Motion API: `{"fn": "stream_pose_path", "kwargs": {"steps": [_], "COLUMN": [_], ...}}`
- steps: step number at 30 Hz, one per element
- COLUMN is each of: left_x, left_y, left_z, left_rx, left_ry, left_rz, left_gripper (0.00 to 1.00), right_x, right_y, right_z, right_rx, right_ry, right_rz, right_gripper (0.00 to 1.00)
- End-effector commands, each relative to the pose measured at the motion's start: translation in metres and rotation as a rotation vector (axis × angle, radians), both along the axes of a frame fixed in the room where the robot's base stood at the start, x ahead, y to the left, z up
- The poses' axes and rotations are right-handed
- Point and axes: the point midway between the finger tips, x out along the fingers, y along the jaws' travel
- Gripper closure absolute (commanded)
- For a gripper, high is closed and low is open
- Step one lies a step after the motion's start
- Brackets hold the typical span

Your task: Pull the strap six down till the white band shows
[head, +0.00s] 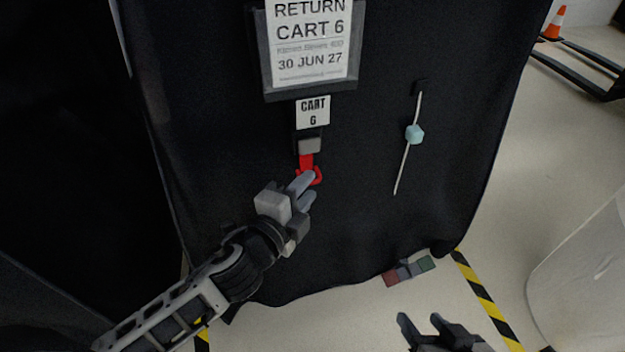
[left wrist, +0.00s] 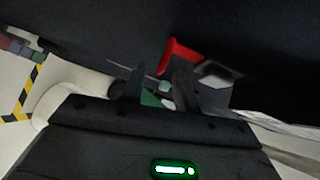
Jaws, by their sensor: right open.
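The strap (head: 306,161) for cart 6 is short and red, hanging from a grey housing (head: 310,146) under the "CART 6" label (head: 313,112). Its lower end is a red pull loop (head: 318,177), also in the left wrist view (left wrist: 178,56). No white band is visible on it. My left gripper (head: 306,188) is at the loop, its fingertips overlapping it in the head view. In the left wrist view its fingers (left wrist: 158,84) stand apart, with the red loop just beyond them; contact is unclear. My right gripper (head: 421,319) is open and empty at the lower right.
A black cover (head: 240,120) drapes the cart, with a "RETURN CART 6" sign (head: 308,45) above. A pale cord with a light blue bead (head: 414,134) hangs right of the strap. Coloured blocks (head: 408,270) lie near the hem. A white rounded object (head: 590,270) stands at right.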

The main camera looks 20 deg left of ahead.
Motion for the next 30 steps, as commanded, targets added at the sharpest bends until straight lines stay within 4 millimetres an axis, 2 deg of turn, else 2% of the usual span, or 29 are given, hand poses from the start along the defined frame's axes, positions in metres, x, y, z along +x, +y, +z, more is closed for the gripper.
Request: {"fn": "stream_pose_path", "kwargs": {"steps": [1,6,17,21,26,30], "left_x": [0.009,0.025,0.029,0.029,0.029,0.029], "left_y": [-0.002,-0.005,-0.006,-0.006,-0.006,-0.006], "left_z": [-0.001,-0.004,-0.004,-0.004,-0.006,-0.029], "left_rx": [0.001,-0.001,-0.001,-0.001,-0.001,-0.002], "left_ry": [-0.002,0.0,0.0,0.0,0.001,0.004], "left_rz": [0.0,-0.001,-0.001,-0.001,0.0,0.001], "left_gripper": [0.69,0.69,0.69,1.0,1.0,1.0], "right_x": [0.0,-0.001,0.005,0.005,0.004,0.005], "right_y": [0.0,0.001,0.002,0.002,0.002,0.004], "right_z": [-0.001,-0.005,-0.002,-0.002,-0.003,-0.014], "right_rx": [0.001,0.001,0.003,0.003,0.003,0.016], "right_ry": [0.004,0.014,0.001,0.002,0.003,-0.02], "right_rz": [0.0,0.003,0.004,0.005,0.005,0.002], "right_gripper": [0.53,0.53,0.53,0.53,0.53,0.53]}}
